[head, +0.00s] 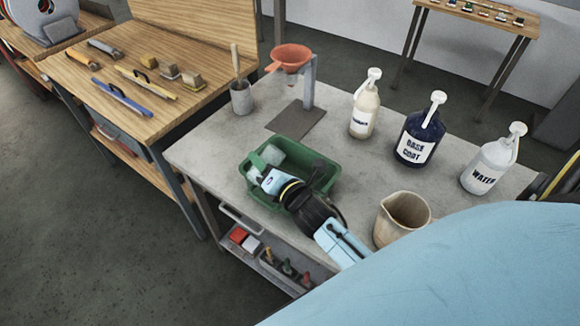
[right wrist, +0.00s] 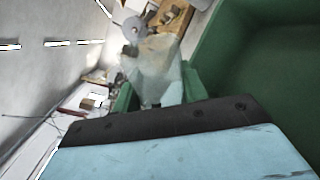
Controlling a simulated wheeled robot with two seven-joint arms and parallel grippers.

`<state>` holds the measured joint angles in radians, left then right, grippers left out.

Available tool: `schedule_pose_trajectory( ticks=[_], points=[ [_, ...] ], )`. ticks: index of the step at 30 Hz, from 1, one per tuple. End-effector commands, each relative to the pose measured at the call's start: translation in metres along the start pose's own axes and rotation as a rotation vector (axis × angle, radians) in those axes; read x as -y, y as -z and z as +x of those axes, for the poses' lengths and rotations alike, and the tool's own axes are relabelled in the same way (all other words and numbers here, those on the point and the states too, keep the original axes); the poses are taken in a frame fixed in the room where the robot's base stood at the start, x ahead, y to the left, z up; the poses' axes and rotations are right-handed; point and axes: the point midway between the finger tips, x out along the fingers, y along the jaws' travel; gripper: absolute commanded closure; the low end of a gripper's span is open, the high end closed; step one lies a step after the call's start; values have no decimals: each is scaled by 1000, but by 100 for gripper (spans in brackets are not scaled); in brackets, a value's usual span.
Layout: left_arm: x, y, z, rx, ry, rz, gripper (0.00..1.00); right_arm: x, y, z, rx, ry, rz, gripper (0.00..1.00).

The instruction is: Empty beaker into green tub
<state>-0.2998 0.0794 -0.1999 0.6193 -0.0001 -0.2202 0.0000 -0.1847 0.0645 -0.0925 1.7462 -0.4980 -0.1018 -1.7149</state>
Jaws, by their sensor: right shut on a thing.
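The green tub (head: 328,180) stands at the front of the grey table; its green wall fills the right of the right wrist view (right wrist: 255,45). My right gripper (head: 266,163) is inside or just over the tub's left part, shut on a translucent, whitish beaker (head: 273,153). In the right wrist view the beaker (right wrist: 158,62) sits between the green fingers (right wrist: 158,95) and looks tilted. Its contents cannot be made out. My wrist hides much of the tub's inside. My left gripper is not in view.
A beige pitcher (head: 402,218) stands right of the tub. Behind are an orange funnel (head: 288,56) on a stand, a grey cup (head: 241,98) and pump bottles, including a dark base coat bottle (head: 418,138) and a water bottle (head: 490,165). A wooden bench (head: 120,70) is at left.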

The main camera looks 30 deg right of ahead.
Motion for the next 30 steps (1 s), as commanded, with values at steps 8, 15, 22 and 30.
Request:
schedule_pose_trajectory(
  ticks=[8,15,22,30],
  points=[
    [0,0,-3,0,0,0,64,-2,-1,0,-5,-1,37,84],
    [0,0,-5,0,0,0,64,-4,-2,0,-9,-1,70,84],
    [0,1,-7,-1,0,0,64,-5,-3,-1,-13,-1,100,84],
    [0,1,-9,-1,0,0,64,-7,-4,-1,-17,-1,137,84]
  ],
)
